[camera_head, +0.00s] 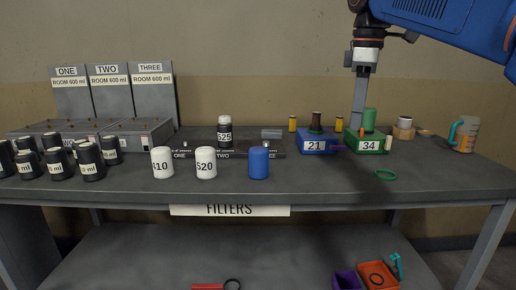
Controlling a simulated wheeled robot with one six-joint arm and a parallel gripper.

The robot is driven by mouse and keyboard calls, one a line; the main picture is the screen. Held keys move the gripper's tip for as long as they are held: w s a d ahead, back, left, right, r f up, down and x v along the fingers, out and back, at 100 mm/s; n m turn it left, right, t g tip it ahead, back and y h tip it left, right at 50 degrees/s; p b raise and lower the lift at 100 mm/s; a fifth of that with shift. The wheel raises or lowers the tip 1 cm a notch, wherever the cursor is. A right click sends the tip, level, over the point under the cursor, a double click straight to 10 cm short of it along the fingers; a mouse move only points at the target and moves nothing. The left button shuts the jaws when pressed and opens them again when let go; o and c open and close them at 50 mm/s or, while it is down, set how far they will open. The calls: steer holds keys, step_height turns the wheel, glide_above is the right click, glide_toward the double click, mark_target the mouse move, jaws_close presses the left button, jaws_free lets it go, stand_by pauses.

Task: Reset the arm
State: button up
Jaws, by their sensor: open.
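My arm reaches in from the upper right, with its blue link (450,22) high above the table. My gripper (360,118) hangs down from the wrist (367,45), its grey end pointing at the table just behind the green bin marked 34 (373,146). It is open and holds nothing that I can see. A green cylinder (369,120) stands in that bin, close beside the gripper's lower end in the picture. Whether they touch I cannot tell.
A blue bin marked 21 (314,147) stands left of the green one. White drums (162,163), a blue drum (258,163) and several dark drums (90,162) stand farther left. The front middle is clear.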

steer(key=s+d+f+m+t, duration=0.1)
steer(key=s+f+m, duration=0.3)
steer(key=s+f, duration=0.3)
steer(key=s+d+f+m+t, duration=0.1)
steer(key=s+f+m, duration=0.3)
steer(key=f, duration=1.2)
steer(key=s+d+f+m+t, duration=0.2)
steer(key=s+f+m, duration=0.3)
steer(key=s+f, duration=0.6)
steer(key=shift+d+f, duration=0.4)
steer(key=shift+d, duration=0.35)
